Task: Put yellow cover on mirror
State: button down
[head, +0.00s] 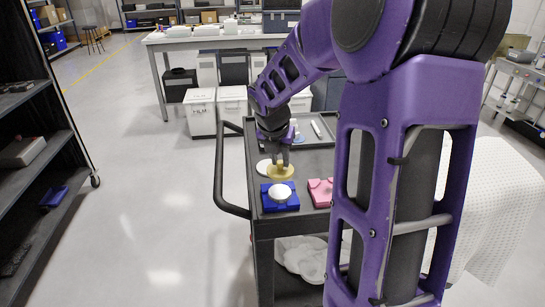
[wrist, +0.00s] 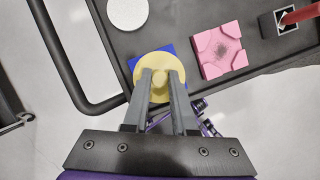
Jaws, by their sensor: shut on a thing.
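My gripper (head: 281,160) is shut on the knob of the round yellow cover (head: 280,173), which hangs level over the black cart top. The blue fixture (head: 266,202) sits near the cart's front left corner with a round white piece (head: 280,192), seemingly the mirror, on it. In the head view the cover appears just above and behind that piece, apart from it. In the wrist view my gripper (wrist: 161,80) holds the yellow cover (wrist: 150,92) over the blue fixture (wrist: 137,62), hiding most of the fixture and the white piece.
A pink fixture (head: 319,194) stands right of the blue one; it also shows in the wrist view (wrist: 221,50). A white disc (head: 263,167) lies on the cart behind the blue fixture. The cart's handle (head: 218,180) runs along the left. A dark tray (head: 318,140) lies farther back.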

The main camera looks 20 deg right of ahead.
aim_at(278, 172)
jog(key=shift+f, duration=0.15)
notch_tip(278, 172, down, 4)
jog(key=b, duration=0.5)
jog(key=shift+f+b, duration=0.35)
jog(key=shift+f, duration=0.7)
jog(key=shift+p, duration=0.75)
dwell(0.3)
jog(key=shift+f+p, duration=0.2)
jog(key=shift+p, duration=0.4)
dwell(1.4)
jog(key=shift+c, duration=0.8)
grip_release()
jog(key=shift+r, duration=0.15)
